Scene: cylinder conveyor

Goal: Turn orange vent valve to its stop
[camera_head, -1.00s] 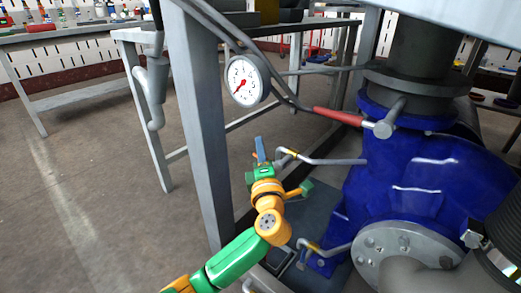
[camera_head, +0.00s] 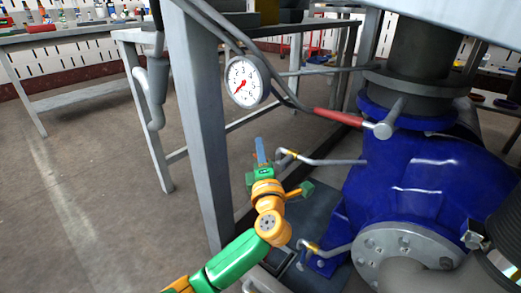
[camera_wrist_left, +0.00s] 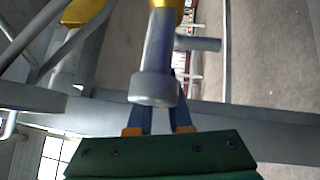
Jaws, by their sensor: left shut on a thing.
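The vent valve is a thin grey pipe with an orange-yellow part (camera_head: 290,153), left of the blue pump housing in the head view. My left gripper (camera_head: 261,150) is at the pipe's left end, with its blue fingers pointing up. In the left wrist view, a grey cylinder (camera_wrist_left: 155,75) with a side stub and a yellow-orange top stands in front of the blue fingers (camera_wrist_left: 158,115). The gripper is shut on the valve, but the cylinder hides the fingertips and the exact contact. My right gripper is not in view.
A similar pipe with an orange-yellow part (camera_head: 312,247) is lower down. A dial gauge (camera_head: 246,81) hangs above, beside a grey table leg (camera_head: 195,120). Open floor (camera_head: 100,200) lies to the left.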

